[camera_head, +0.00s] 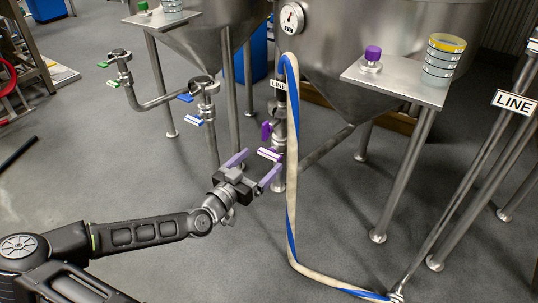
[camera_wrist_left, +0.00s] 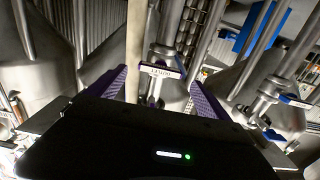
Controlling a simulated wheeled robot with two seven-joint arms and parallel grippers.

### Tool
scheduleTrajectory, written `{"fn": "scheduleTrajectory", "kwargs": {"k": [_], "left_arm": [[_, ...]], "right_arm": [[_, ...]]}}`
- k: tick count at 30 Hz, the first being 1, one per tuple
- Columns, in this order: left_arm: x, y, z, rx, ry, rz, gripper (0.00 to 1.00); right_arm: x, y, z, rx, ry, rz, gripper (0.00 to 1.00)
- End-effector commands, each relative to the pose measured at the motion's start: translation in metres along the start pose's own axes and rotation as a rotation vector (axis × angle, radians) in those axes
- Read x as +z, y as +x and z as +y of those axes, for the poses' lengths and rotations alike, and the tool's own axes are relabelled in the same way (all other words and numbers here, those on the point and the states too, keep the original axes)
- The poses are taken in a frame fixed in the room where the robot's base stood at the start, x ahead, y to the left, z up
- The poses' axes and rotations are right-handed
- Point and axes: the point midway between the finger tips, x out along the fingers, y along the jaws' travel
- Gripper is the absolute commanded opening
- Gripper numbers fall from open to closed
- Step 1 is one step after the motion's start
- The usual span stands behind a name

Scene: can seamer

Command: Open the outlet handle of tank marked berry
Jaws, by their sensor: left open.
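My left gripper (camera_head: 264,160) is open, its two purple fingers pointing at a valve below the large steel tank (camera_head: 375,35). A purple handle with a white label (camera_head: 270,154) is on that valve, between and just ahead of the fingertips. In the left wrist view the labelled handle (camera_wrist_left: 162,71) lies crosswise between the open fingers (camera_wrist_left: 157,88); its lettering is too small to read surely. Contact cannot be told. A second purple handle (camera_head: 266,131) sits a little higher on the same outlet. My right gripper is not in view.
A striped hose (camera_head: 292,150) hangs just right of the valve and runs along the floor. Blue-handled (camera_head: 194,121) and green-handled (camera_head: 113,84) valves are to the left. A steel side table (camera_head: 395,80) with a purple-capped jar (camera_head: 372,58) stands right.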

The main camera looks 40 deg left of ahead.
Motion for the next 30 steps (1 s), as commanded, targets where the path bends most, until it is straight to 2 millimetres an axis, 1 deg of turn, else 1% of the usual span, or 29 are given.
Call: {"fn": "scheduleTrajectory", "kwargs": {"k": [1,3,6,9,12,20,30], "left_arm": [[0.002,0.009,0.002,0.004,0.003,0.001,0.91],[0.003,0.021,0.001,0.004,0.002,0.001,0.91],[0.002,0.036,0.001,0.003,0.002,0.002,0.91],[0.002,0.046,0.001,0.002,0.0,0.001,0.91],[0.001,0.052,0.0,0.001,0.001,0.001,0.91],[0.0,0.053,0.0,0.0,0.0,0.0,0.91],[0.0,0.053,0.0,0.0,0.0,0.0,0.64]], "right_arm": [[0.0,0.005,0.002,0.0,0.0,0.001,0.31],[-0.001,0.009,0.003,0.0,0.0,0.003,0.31],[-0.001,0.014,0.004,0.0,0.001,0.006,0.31],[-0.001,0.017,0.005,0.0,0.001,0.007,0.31],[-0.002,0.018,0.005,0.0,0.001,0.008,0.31],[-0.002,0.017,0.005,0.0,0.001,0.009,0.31],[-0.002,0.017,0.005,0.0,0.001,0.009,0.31]]}}
